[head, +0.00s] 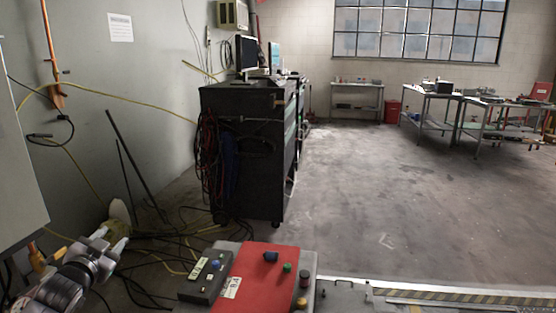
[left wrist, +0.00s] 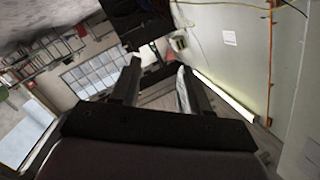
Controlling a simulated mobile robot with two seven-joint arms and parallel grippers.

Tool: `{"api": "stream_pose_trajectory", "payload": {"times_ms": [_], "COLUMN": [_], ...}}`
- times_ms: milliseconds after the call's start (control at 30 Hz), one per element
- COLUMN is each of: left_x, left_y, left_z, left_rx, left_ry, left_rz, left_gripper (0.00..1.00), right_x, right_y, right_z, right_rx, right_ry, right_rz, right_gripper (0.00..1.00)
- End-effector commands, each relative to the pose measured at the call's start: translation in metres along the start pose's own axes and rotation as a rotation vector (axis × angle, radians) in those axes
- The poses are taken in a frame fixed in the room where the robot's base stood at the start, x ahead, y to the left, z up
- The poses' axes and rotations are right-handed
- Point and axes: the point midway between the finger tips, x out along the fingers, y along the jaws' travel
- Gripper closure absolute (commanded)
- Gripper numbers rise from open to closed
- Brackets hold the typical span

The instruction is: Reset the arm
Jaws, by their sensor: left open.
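My left arm comes in at the lower left of the head view, with my left gripper (head: 116,236) beside the wall and above the cable-strewn floor. The gripper is small there and its fingers are hard to make out. In the left wrist view, my left gripper (left wrist: 158,82) shows two dark fingers standing apart with nothing between them. It is open and empty. The wrist view is tilted and looks past the fingers toward the wall and the window. My right arm and gripper are in neither view.
A red control box (head: 255,277) with buttons and a dark grey button box (head: 206,278) lie right of my left gripper. A dark cabinet (head: 250,160) with a monitor (head: 246,53) stands beyond. Black rods (head: 137,165) lean on the left wall. The floor (head: 400,200) at right is open.

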Motion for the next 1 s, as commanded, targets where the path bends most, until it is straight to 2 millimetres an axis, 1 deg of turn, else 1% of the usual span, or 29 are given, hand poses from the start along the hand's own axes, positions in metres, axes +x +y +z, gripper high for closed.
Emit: {"api": "stream_pose_trajectory", "payload": {"times_ms": [33, 67, 100, 167, 200, 267, 300, 367, 400, 467, 500, 633, 700, 800, 867, 900, 1000], "left_x": [-0.012, -0.019, -0.03, -0.05, -0.065, -0.089, -0.106, -0.133, -0.151, -0.18, -0.199, -0.258, -0.286, -0.319, -0.333, -0.33, -0.33], "left_y": [0.033, 0.05, 0.073, 0.107, 0.129, 0.16, 0.179, 0.206, 0.222, 0.245, 0.258, 0.292, 0.304, 0.316, 0.32, 0.311, 0.307], "left_z": [0.016, 0.025, 0.035, 0.051, 0.061, 0.075, 0.083, 0.095, 0.101, 0.11, 0.115, 0.125, 0.128, 0.13, 0.129, 0.118, 0.112], "left_rx": [-0.016, -0.025, -0.04, -0.064, -0.083, -0.113, -0.134, -0.168, -0.191, -0.229, -0.254, -0.336, -0.375, -0.422, -0.444, -0.438, -0.436], "left_ry": [-0.02, -0.03, -0.044, -0.068, -0.084, -0.111, -0.128, -0.157, -0.177, -0.209, -0.229, -0.299, -0.335, -0.379, -0.399, -0.391, -0.39], "left_rz": [0.05, 0.075, 0.11, 0.162, 0.196, 0.244, 0.274, 0.316, 0.342, 0.378, 0.399, 0.453, 0.472, 0.49, 0.495, 0.493, 0.494], "left_gripper": [0.54, 0.54, 0.54, 0.54, 0.54, 0.54, 0.54, 0.54, 0.54, 0.54, 0.54, 0.54, 0.54, 0.54, 0.54, 0.54, 0.54], "right_x": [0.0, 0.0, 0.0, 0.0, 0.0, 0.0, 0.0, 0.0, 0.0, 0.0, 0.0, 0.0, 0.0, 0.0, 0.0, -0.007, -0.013], "right_y": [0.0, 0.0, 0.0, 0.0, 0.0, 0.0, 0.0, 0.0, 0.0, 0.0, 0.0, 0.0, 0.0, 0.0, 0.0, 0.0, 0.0], "right_z": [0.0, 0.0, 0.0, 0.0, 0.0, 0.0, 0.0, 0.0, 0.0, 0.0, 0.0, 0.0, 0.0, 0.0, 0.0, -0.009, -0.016], "right_rx": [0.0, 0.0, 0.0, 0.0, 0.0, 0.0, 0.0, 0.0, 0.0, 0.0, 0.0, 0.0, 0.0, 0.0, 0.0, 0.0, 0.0], "right_ry": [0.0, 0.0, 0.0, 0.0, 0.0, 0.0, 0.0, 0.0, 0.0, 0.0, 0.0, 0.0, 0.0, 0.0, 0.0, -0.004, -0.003], "right_rz": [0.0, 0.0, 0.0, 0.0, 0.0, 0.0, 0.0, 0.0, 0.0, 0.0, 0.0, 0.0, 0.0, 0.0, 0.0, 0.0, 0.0], "right_gripper": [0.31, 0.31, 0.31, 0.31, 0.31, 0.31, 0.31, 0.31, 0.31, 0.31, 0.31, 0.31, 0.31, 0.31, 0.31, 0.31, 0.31]}}
